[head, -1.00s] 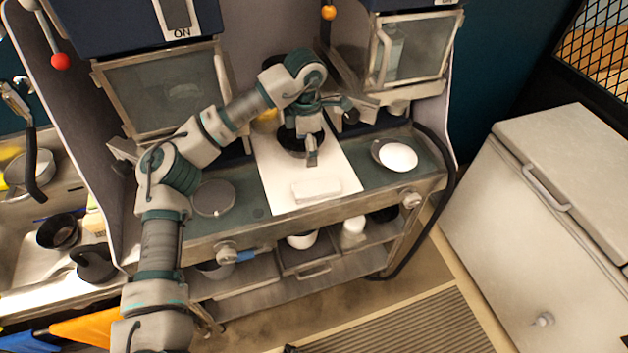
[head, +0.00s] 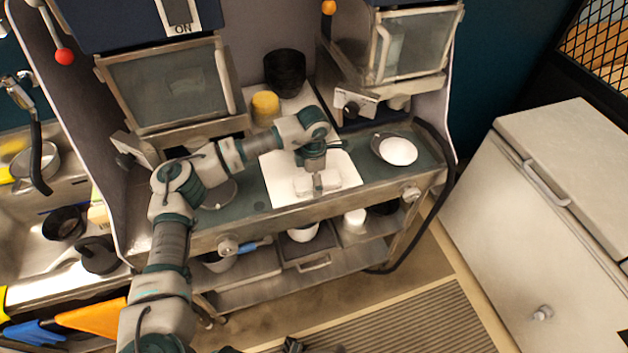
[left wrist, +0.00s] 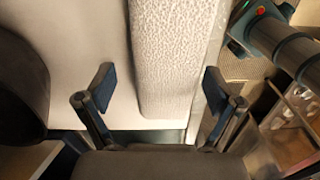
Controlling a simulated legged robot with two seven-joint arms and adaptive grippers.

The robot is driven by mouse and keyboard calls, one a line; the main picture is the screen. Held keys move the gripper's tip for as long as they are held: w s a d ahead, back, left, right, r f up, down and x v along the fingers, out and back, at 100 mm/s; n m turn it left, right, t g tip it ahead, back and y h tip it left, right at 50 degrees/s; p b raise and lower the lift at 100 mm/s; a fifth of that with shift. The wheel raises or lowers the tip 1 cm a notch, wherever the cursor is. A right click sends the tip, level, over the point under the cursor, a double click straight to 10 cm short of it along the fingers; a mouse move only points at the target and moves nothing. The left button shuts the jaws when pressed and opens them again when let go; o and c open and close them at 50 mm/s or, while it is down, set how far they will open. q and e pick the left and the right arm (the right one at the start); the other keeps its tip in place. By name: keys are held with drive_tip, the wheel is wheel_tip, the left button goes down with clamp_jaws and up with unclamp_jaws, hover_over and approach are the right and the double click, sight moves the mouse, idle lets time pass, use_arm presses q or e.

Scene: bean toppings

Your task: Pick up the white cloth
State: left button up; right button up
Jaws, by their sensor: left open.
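The white cloth (head: 302,184) is a folded, textured strip lying on a white board (head: 346,173) on the counter. In the left wrist view the cloth (left wrist: 175,60) runs up between my fingers. My left gripper (head: 317,184) is over the cloth, partly hiding it in the head view. Its two fingertips are spread apart, one on each side of the cloth in the left wrist view (left wrist: 158,88), with nothing clamped between them. The exact height above the cloth is hard to tell.
A yellow container (head: 265,106) and black stacked bowls (head: 285,70) stand behind my arm. A lower shelf (head: 260,290) holds several items. A dark round object (left wrist: 20,85) is at the left wrist view's left.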

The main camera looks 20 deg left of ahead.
use_arm(q)
drive_tip(key=shift+s+d+r, duration=0.1)
drive_tip(key=shift+d, duration=0.65)
drive_tip(key=c, duration=1.1)
drive_tip(key=shift+a, duration=0.7)
drive_tip(key=shift+c, duration=0.7)
drive_tip(key=shift+d+r, duration=0.1)
drive_tip(key=shift+r, duration=0.3)
drive_tip(key=r, duration=0.1)
drive_tip(key=d+r, duration=0.1)
drive_tip(key=shift+s+r+b, duration=0.3)
drive_tip(key=shift+s+b, duration=0.05)
drive_tip(key=s+d+b, duration=0.1)
drive_tip(key=s+d, duration=0.2)
drive_tip(key=s, duration=0.3)
drive_tip(key=s+d+r, duration=0.1)
drive_tip(key=s+d, duration=0.3)
drive_tip(key=s, duration=0.3)
drive_tip(key=shift+s+r+b, duration=0.2)
drive_tip(key=shift+r+b, duration=0.1)
drive_tip(key=shift+b, duration=0.05)
use_arm(e)
drive_tip(key=w+r, duration=0.2)
drive_tip(key=w, duration=0.4)
drive_tip(key=shift+a, duration=0.4)
